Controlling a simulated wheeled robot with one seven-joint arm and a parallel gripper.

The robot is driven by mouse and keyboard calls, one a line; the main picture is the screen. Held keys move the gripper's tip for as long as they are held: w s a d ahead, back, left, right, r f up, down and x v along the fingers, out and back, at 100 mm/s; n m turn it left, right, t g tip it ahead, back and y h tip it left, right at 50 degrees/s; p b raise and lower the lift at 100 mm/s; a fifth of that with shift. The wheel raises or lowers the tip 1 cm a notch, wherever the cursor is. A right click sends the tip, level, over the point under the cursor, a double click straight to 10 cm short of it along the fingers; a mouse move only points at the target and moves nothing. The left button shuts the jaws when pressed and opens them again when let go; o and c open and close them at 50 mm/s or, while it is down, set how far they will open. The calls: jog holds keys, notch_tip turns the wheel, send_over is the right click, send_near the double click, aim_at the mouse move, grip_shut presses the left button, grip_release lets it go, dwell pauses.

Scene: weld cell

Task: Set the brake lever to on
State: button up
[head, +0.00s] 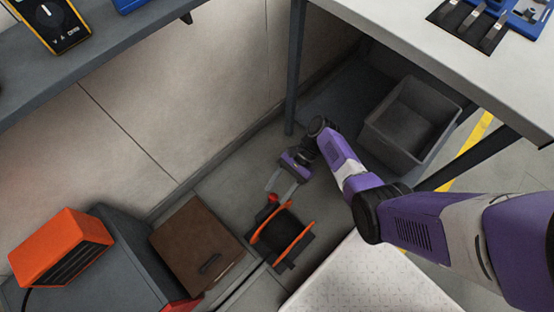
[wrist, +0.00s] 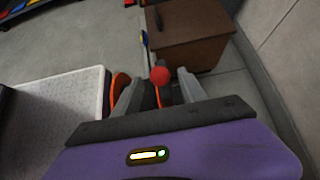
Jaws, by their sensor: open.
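A cable reel (head: 282,236) with orange rims and a dark drum stands low on the floor. A red ball knob (head: 272,198), apparently the end of the brake lever, sits at its upper left side. My gripper (head: 280,188) is open just above the knob, fingers pointing down toward the reel. In the wrist view the red knob (wrist: 160,75) appears between the two grey fingers (wrist: 158,88), with a gap on both sides. The lever's shaft and any on/off marking are mostly hidden. Orange rim parts show behind the fingers.
A brown box (head: 197,245) stands left of the reel, beside an orange heater (head: 62,250) on a grey cabinet. A pale textured platform (head: 365,280) is at the right. A grey bin (head: 410,122) sits under the white-topped table (head: 425,30), whose dark leg (head: 295,70) is behind my arm.

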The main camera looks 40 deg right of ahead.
jog(key=p+v, duration=0.1)
jog(key=v, duration=0.5)
jog(key=shift+d+r, duration=0.25)
dwell(0.3)
